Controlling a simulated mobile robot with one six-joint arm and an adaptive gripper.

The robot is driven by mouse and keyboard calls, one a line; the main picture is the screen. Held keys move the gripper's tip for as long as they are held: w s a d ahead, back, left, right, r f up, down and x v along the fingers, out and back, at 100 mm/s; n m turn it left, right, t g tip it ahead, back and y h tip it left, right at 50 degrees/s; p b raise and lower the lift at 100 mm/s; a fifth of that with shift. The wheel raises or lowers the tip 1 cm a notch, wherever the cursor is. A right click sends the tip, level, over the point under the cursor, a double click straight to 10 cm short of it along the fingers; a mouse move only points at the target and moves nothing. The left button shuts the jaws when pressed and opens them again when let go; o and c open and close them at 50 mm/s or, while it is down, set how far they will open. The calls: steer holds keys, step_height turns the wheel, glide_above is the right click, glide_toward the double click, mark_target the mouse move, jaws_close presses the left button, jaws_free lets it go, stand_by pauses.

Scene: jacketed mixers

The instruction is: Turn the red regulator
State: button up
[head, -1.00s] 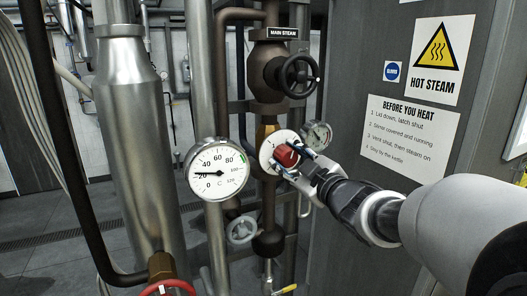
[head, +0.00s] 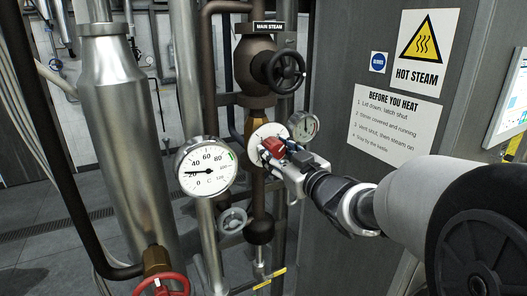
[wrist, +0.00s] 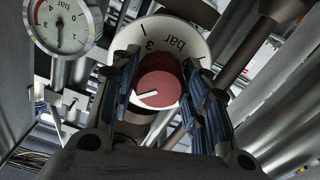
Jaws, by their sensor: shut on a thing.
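The red regulator (head: 274,147) is a round red knob on a white dial plate, mounted on the brown steam pipe below the black handwheel. In the wrist view the knob (wrist: 158,88) shows a white pointer line aimed to the lower left, and the dial plate (wrist: 165,36) behind it reads "3" and "bar". My gripper (head: 277,153) reaches in from the right and is shut on the knob. In the wrist view its dark fingers (wrist: 160,90) stand on the left and right sides of the knob. Part of the dial plate is hidden by the fingers.
A small pressure gauge (head: 303,126) sits just right of the regulator. A large temperature gauge (head: 206,166) is to its left, near 20. A black handwheel (head: 286,69) is above and a grey one (head: 233,220) below. A red handwheel (head: 161,284) is at lower left.

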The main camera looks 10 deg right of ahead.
steer(key=shift+r, duration=0.2)
steer(key=o, duration=1)
steer(key=shift+f, duration=0.15)
steer(key=shift+o, duration=0.2)
steer(key=v, duration=1.2)
